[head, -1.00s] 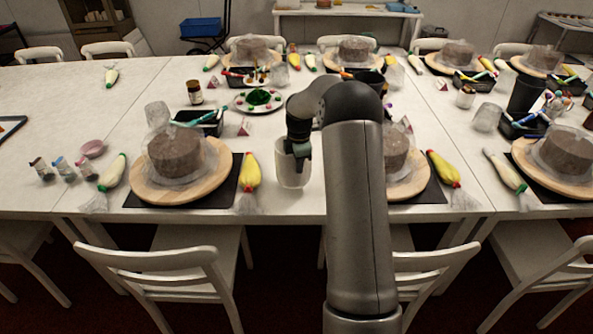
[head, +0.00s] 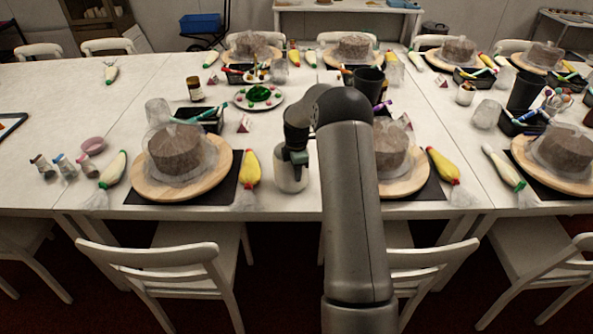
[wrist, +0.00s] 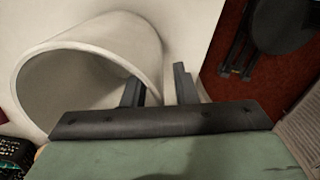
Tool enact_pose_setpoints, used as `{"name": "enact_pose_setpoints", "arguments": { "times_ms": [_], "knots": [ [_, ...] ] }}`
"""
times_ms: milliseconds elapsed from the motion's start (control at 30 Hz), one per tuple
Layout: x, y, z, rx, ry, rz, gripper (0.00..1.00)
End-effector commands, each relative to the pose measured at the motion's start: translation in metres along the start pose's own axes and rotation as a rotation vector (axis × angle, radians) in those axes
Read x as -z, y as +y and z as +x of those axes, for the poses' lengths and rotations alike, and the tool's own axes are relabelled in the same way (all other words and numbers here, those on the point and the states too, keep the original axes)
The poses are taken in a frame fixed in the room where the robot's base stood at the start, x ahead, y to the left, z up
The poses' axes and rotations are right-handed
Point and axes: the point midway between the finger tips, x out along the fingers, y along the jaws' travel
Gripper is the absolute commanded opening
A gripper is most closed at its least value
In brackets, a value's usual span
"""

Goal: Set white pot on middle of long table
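The white pot (head: 290,180) stands on the long white table (head: 285,205) near its front edge, between a yellow piping bag and my arm. In the wrist view the pot (wrist: 110,35) is large at upper left, its open mouth facing the camera. My gripper (head: 294,158) is over the pot's top in the head view. In the wrist view the fingers of my gripper (wrist: 160,88) are apart. One finger lies inside the rim and the other outside, with the wall between them and a visible gap on the outer side. Part of the pot's top is hidden by my gripper.
A cake on a wooden turntable (head: 145,188) stands left of the pot, with a yellow piping bag (head: 251,170) between. Another turntable (head: 415,182) is right, partly behind my arm. A plate of green decorations (head: 272,103) lies farther back. White chairs (head: 150,258) line the front.

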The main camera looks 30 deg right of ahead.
Motion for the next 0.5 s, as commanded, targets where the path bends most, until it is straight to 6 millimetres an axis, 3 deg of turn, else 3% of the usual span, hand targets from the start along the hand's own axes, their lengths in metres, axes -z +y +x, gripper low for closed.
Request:
{"name": "enact_pose_setpoints", "arguments": {
  "times_ms": [333,500],
  "knots": [
    [0.0,0.001,-0.009,-0.002,0.0,0.0,0.26],
    [0.0,0.001,-0.039,-0.005,0.0,0.0,0.26]
  ]
}}
